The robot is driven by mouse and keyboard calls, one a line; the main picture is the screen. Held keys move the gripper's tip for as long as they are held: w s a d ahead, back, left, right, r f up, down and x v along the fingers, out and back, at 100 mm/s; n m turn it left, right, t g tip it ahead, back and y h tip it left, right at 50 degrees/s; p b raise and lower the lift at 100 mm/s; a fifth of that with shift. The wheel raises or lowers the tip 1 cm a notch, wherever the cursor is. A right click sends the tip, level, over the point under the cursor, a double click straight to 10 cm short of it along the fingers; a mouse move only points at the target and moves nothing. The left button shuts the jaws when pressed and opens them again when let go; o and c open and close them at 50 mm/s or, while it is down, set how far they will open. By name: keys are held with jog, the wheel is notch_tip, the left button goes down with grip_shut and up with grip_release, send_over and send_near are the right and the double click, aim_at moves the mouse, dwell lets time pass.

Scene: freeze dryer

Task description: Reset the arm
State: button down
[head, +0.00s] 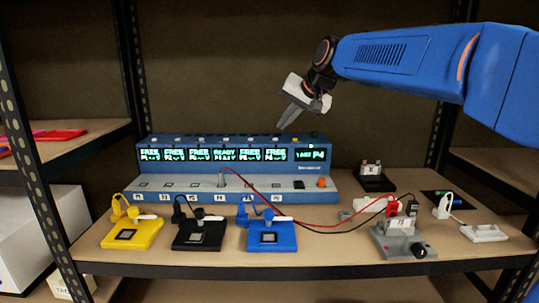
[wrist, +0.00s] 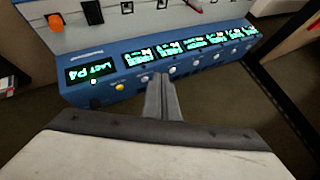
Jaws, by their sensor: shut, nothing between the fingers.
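My gripper (head: 286,119) is raised in the air above the top edge of a long blue device (head: 325,185) with a row of lit displays. Its fingers are shut with nothing between them and point down and to the left in the head view. The wrist view shows the closed fingers (wrist: 158,95) in front of the same blue device (wrist: 105,92). My blue arm reaches in from the upper right of the head view. Several displays read FREE, one reads READY, and the far right one ends in P4.
Yellow (head: 147,233), black (head: 212,234) and blue (head: 284,237) fixtures stand along the shelf's front. A grey fixture (head: 385,240) with red and black cables, a white plug (head: 446,206) and a black block (head: 372,184) stand to the right. Dark uprights (head: 45,165) frame the shelf.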

jog(key=s+d+f+h, duration=0.1)
jog(key=s+d+f, duration=0.7)
jog(key=s, duration=0.5)
jog(key=s+d+f+n+g+h, duration=0.1)
jog(key=s+d+f+h, duration=0.1)
jog(key=s+d+f, duration=0.6)
jog(key=s+d+f+g+h, duration=0.1)
jog(key=s+d+f+h, duration=0.1)
jog(key=s+d+f, duration=0.6)
jog(key=s+f, duration=0.5)
jog(key=s, duration=0.6)
jog(key=shift+s+d+f+n, duration=0.2)
jog(key=shift+d+f+n, duration=0.1)
jog(key=shift+n, duration=0.1)
